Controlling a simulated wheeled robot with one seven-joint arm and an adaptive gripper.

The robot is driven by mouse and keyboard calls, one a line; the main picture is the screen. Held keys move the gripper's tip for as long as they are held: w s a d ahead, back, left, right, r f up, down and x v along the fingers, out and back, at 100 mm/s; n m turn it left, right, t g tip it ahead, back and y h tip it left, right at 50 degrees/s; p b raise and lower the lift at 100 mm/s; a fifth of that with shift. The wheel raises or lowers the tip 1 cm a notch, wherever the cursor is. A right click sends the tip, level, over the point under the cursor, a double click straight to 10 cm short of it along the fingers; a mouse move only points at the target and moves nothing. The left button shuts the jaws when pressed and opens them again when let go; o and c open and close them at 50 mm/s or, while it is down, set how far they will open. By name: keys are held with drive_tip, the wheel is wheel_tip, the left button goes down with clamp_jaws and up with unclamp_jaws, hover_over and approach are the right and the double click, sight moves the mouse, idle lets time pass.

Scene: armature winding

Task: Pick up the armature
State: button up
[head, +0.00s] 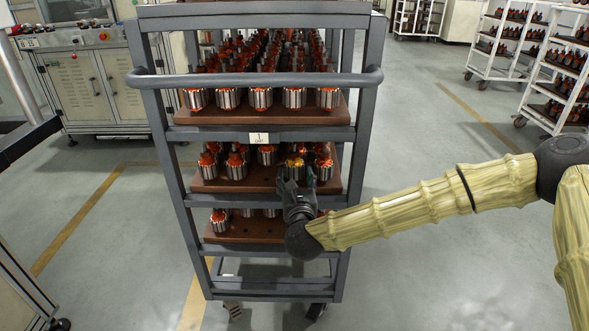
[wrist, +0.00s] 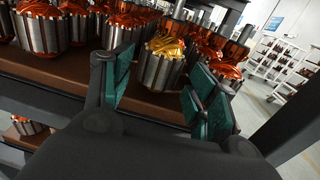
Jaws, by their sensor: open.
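Several armatures with silver cores and orange windings stand upright on the middle shelf of a grey trolley. One armature has yellower windings; it stands near the front edge of that shelf in the head view (head: 295,168) and in the wrist view (wrist: 161,64). My gripper (head: 297,183) is at the front of the middle shelf. In the wrist view its green-padded fingers (wrist: 160,95) are spread apart, with the yellow-wound armature beyond and between them. The gap between the fingers is empty. In the head view the gripper covers the lower part of this armature.
The grey trolley (head: 260,136) has brown boards on its shelves. Neighbouring armatures stand close on both sides of the yellow-wound one. A trolley post (wrist: 290,125) rises at the right in the wrist view.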

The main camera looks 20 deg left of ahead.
sight(295, 172)
drive_tip(key=shift+r+b+x, duration=0.2)
drive_tip(key=shift+b+x, duration=0.15)
drive_tip(key=shift+x, duration=2.55)
drive_tip(key=shift+d, duration=0.1)
drive_tip(key=c, duration=1.1)
